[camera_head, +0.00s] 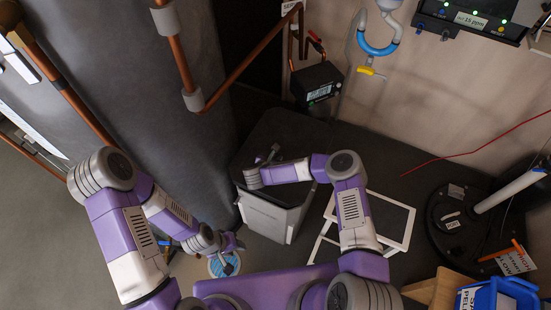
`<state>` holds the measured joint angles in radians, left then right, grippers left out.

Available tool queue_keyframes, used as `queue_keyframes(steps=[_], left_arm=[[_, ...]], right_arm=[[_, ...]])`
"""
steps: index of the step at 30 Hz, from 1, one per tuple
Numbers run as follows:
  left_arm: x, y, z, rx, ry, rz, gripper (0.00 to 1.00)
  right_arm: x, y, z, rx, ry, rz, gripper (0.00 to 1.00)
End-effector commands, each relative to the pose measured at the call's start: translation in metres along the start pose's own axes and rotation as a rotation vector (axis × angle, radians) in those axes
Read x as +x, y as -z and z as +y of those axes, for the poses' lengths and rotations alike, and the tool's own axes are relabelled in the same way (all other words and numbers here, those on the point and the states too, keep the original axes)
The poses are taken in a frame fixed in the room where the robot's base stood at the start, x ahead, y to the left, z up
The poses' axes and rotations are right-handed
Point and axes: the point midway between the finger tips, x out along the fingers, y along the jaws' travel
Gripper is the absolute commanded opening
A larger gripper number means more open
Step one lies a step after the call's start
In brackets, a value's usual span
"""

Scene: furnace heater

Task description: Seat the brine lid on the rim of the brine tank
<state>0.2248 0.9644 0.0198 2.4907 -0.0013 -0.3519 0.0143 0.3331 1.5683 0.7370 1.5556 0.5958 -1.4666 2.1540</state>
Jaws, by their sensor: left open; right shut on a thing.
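The brine tank (267,219) is a grey box standing on the floor in the middle of the head view. A dark, flat brine lid (290,140) shows over its top. I cannot tell whether the lid rests on the rim or sits slightly above it. My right arm reaches over from the right, and its gripper (267,156) is shut at the lid, apparently on its handle; the grip itself is small and dark. My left gripper (230,257) is open and low, left of and nearer than the tank, over a blue-and-white round item (222,266).
A large grey cylinder (185,90) and copper pipes (240,75) stand left. A black meter box (317,84) hangs on the back wall. A white-framed step (400,230), black round base (455,222) and blue bin (500,295) stand right. Dark floor lies between tank and wall.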

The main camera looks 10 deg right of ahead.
Motion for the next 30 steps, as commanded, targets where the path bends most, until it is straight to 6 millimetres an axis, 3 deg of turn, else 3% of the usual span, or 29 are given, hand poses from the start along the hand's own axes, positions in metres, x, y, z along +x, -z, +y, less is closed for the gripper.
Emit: queue_keyframes(steps=[7,30], left_arm=[[-0.003,0.0,0.001,0.0,0.0,0.0,0.43],[0.031,0.001,-0.012,0.0,0.0,0.0,0.43]], right_arm=[[-0.002,-0.001,0.0,0.005,0.012,-0.004,0.0],[0.03,0.038,-0.001,0.004,0.01,-0.004,0.0]])
